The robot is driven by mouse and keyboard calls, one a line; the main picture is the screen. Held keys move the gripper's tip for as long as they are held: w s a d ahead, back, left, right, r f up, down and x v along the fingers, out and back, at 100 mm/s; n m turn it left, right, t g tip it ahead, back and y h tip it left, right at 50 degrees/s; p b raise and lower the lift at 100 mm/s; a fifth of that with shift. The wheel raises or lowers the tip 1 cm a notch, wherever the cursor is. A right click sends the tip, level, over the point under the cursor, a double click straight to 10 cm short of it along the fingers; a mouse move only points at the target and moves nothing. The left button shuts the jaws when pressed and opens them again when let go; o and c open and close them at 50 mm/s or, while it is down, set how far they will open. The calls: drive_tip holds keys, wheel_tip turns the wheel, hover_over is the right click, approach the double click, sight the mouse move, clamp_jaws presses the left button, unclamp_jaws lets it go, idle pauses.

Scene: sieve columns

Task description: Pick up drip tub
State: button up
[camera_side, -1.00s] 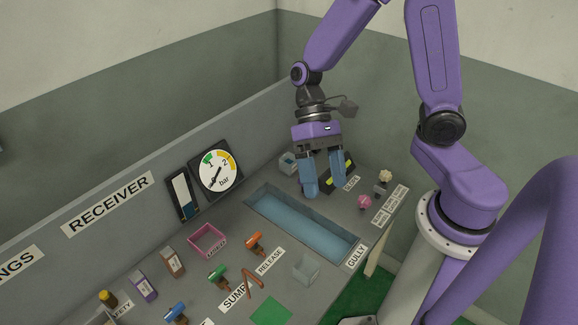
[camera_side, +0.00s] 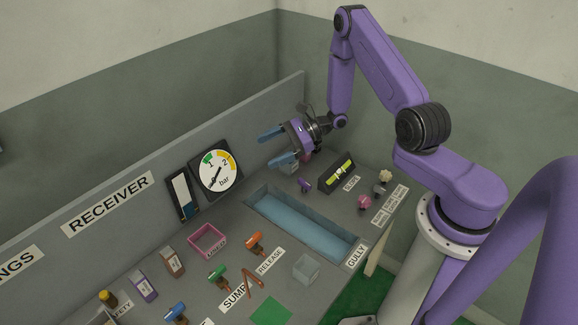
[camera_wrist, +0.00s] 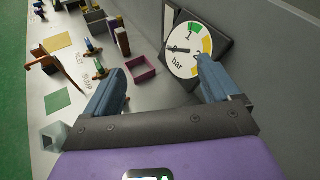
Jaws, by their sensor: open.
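A small clear, open-topped tub (camera_side: 306,268) stands on the bench in front of the blue trough; it looks like the drip tub, though no label on it is readable. A pale translucent corner (camera_wrist: 55,135) at the lower left of the wrist view seems to be the same tub. My gripper (camera_side: 272,147) is open and empty, turned sideways in the air above the bench's far end, well apart from the clear tub. In the wrist view its two blue fingers (camera_wrist: 161,72) are spread, with bench and gauge visible beyond.
The blue sunken trough (camera_side: 300,226) lies between my gripper and the clear tub. A pink open box (camera_side: 208,241), an orange-handled valve (camera_side: 255,243) and a green one (camera_side: 218,276) stand nearby. The pressure gauge (camera_side: 216,170) is on the upright panel behind.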

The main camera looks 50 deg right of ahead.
drive_tip(key=s+d+f+m+t+h, duration=0.3)
drive_tip(key=d+f+m+h, duration=0.35)
drive_tip(key=d, duration=0.25)
drive_tip(key=s+d+f+m+t+h, duration=0.2)
drive_tip(key=d+f+m+t+h, duration=0.1)
drive_tip(key=d+f+m+h, duration=0.45)
drive_tip(key=shift+y, duration=0.9)
drive_tip(key=x, duration=0.4)
drive_tip(key=d+x, duration=0.1)
drive_tip(key=x, duration=0.6)
drive_tip(key=shift+w+d+f, duration=0.25)
drive_tip(key=shift+f, duration=0.1)
drive_tip(key=shift+a+f+x, duration=0.15)
drive_tip(key=shift+x, duration=0.75)
drive_tip(key=shift+a+f+x, duration=0.1)
drive_tip(key=shift+x, duration=1.55)
drive_tip(key=c, duration=1)
drive_tip(key=shift+c, duration=0.3)
drive_tip(key=shift+r, duration=0.1)
